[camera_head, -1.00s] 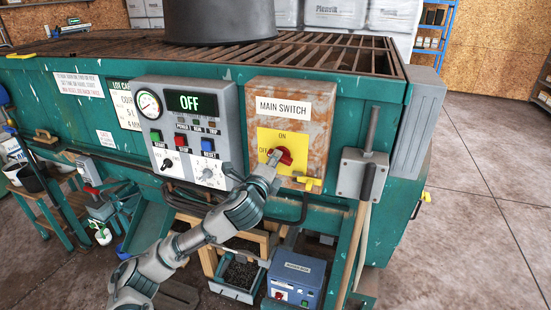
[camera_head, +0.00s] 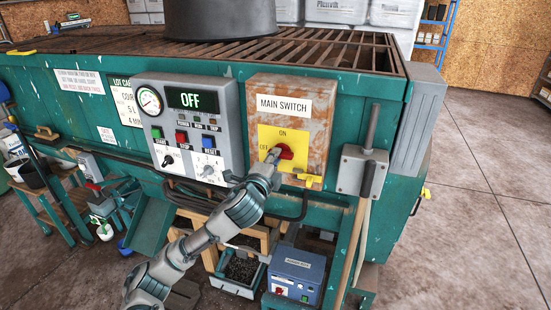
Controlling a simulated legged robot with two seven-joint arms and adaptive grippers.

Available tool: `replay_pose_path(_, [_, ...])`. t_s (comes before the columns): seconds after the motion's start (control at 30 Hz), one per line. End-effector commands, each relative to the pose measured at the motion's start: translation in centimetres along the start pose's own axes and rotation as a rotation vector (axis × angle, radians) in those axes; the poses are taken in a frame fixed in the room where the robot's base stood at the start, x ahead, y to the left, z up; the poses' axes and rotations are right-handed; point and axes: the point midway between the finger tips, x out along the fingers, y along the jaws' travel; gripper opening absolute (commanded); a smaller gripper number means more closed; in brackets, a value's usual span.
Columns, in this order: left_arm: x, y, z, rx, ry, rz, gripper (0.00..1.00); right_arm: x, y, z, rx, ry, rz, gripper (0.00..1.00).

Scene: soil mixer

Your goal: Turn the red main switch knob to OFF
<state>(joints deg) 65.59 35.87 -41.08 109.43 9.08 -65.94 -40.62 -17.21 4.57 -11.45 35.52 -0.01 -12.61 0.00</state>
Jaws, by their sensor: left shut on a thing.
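The red main switch knob (camera_head: 286,151) sits on a yellow plate (camera_head: 297,137) marked ON at the top and OFF at the left. The plate is on a rusty grey box labelled MAIN SWITCH (camera_head: 283,105). My left gripper (camera_head: 274,158) comes up from the lower left and is shut on the knob, covering its left and lower part. The knob's exact pointing direction is partly hidden. My right gripper is not in view.
A grey control panel (camera_head: 187,125) left of the switch box shows OFF on its display. A lever box (camera_head: 361,170) stands to the right. A yellow tab (camera_head: 309,178) juts out below the switch. A blue box (camera_head: 295,274) and wooden frames are below.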

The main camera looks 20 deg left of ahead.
Motion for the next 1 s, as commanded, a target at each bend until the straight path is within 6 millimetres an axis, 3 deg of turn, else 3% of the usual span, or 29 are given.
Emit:
replay_pose_path(0.13, [0.1, 0.6, 0.0, -0.001, -0.001, 0.012, 0.0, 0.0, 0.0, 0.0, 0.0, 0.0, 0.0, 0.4])
replay_pose_path(0.17, [0.1, 0.6, 0.0, -0.001, -0.001, 0.013, 0.24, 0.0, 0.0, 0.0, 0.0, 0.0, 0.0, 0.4])
replay_pose_path(0.23, [0.1, 0.5, 0.0, 0.0, -0.001, 0.012, 0.41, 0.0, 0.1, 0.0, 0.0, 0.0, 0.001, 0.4])
replay_pose_path(0.63, [-0.8, 0.2, 0.0, 0.001, 0.0, 0.005, 0.42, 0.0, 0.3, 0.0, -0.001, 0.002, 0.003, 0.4])
replay_pose_path(1.0, [-8.4, 0.3, 0.1, 0.001, 0.001, 0.005, 0.42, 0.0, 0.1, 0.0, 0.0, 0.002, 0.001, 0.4])
